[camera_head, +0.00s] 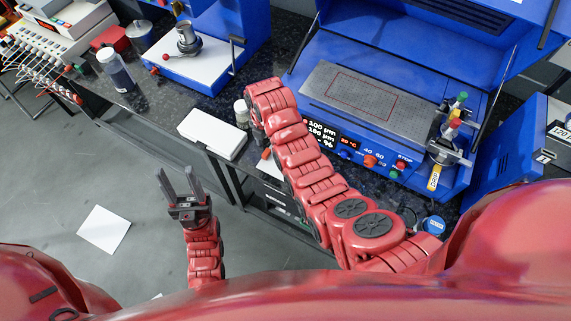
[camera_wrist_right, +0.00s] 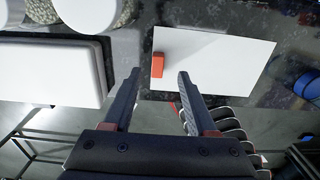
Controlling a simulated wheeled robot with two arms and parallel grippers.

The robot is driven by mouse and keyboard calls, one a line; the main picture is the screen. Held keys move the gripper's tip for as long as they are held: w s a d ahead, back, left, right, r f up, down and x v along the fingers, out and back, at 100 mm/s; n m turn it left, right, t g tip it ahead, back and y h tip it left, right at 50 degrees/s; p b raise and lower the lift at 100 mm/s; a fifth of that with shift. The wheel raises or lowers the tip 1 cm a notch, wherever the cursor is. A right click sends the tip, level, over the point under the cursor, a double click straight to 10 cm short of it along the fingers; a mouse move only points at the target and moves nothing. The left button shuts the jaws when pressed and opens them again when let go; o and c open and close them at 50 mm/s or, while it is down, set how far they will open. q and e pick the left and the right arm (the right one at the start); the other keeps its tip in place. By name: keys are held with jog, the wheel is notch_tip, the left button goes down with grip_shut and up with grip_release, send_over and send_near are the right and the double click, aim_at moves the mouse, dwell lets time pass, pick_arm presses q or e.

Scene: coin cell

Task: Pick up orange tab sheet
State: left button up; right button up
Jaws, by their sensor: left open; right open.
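The orange tab sheet (camera_wrist_right: 218,62) is a white sheet lying flat on the dark speckled counter in the right wrist view. Its orange tab (camera_wrist_right: 157,66) stands at the sheet's left edge. My right gripper (camera_wrist_right: 158,75) is open and empty, its fingertips on either side of the tab in the picture; I cannot tell the height gap. In the head view my right arm covers most of the sheet, and only the tab (camera_head: 266,154) shows clearly beside it. My left gripper (camera_head: 180,176) is open and empty over the floor, away from the counter.
A white box (camera_head: 213,134) lies left of the sheet near the counter edge. Small jars (camera_head: 241,111) stand behind it. A blue machine with a grey plate (camera_head: 350,95) is to the right. Another white sheet (camera_head: 105,230) lies on the floor.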

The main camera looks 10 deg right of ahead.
aim_at(267, 151)
notch_tip(267, 151, down, 2)
jog(key=shift+w+a+f+p, duration=0.1)
jog(key=shift+w+p, duration=0.05)
jog(key=shift+p, duration=0.75)
jog(key=shift+f, duration=1.25)
grip_shut()
